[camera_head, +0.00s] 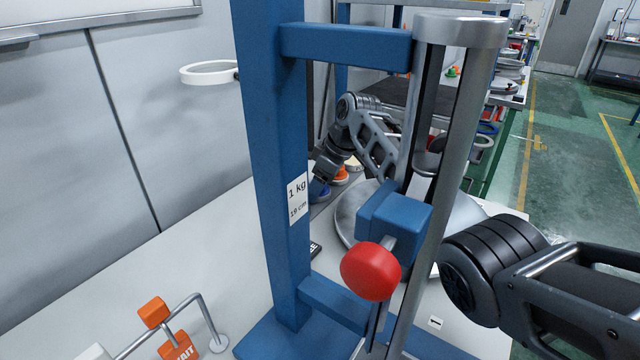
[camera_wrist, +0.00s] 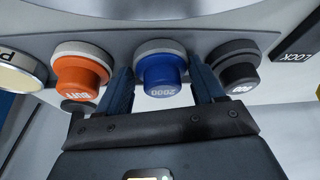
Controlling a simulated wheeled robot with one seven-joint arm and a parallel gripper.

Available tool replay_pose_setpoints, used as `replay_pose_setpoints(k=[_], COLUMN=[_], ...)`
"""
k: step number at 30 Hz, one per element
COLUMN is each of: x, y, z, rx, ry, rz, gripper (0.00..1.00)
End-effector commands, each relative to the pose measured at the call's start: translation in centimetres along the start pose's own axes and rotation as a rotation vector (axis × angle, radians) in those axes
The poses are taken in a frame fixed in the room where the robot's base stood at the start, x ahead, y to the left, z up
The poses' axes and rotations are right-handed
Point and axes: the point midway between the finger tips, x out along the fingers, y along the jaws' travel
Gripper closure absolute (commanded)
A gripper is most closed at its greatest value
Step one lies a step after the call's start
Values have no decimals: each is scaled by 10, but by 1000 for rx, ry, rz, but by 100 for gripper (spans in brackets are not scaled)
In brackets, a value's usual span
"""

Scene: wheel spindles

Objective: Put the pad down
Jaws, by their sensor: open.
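A blue pad (camera_wrist: 161,75) marked 2000 sits in a light grey ring in the wrist view. My gripper (camera_wrist: 163,88) is open, with one finger on each side of the blue pad; I cannot tell whether they touch it. An orange pad (camera_wrist: 80,77) marked BUFF is to its left and a black pad (camera_wrist: 238,70) is to its right, both seated in rings. In the head view the blue pad (camera_head: 320,192) and orange pad (camera_head: 340,177) show small behind the blue post, which partly hides my gripper.
A blue stand (camera_head: 275,160) with a grey column and a red knob (camera_head: 370,271) stands in front of my arm. A large silver dish (camera_head: 352,212) lies behind it. A bent rail with an orange WAIT tag (camera_head: 180,346) is at lower left. A LOCK label (camera_wrist: 297,42) is at right.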

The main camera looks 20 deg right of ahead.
Motion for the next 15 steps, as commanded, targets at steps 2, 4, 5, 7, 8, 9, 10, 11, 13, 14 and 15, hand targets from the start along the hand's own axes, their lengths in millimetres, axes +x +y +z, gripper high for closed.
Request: replay_pose_setpoints(k=[2,4,5,7,8,9,10,11,13,14,15], x=[13,11,9,3,-1,-4,-9,-16,-32,-39,-48], y=[-7,-7,-7,-7,-7,-6,-6,-5,-4,-4,-4], z=[8,7,6,3,2,3,3,3,2,1,1], rx=[2,1,1,1,1,2,2,2,1,0,0], ry=[-19,-19,-19,-19,-19,-17,-16,-15,-12,-12,-11], rz=[-16,-17,-17,-17,-17,-17,-16,-15,-11,-11,-10], gripper=[28,28,28,28,28,28,28,28,28,28,28])
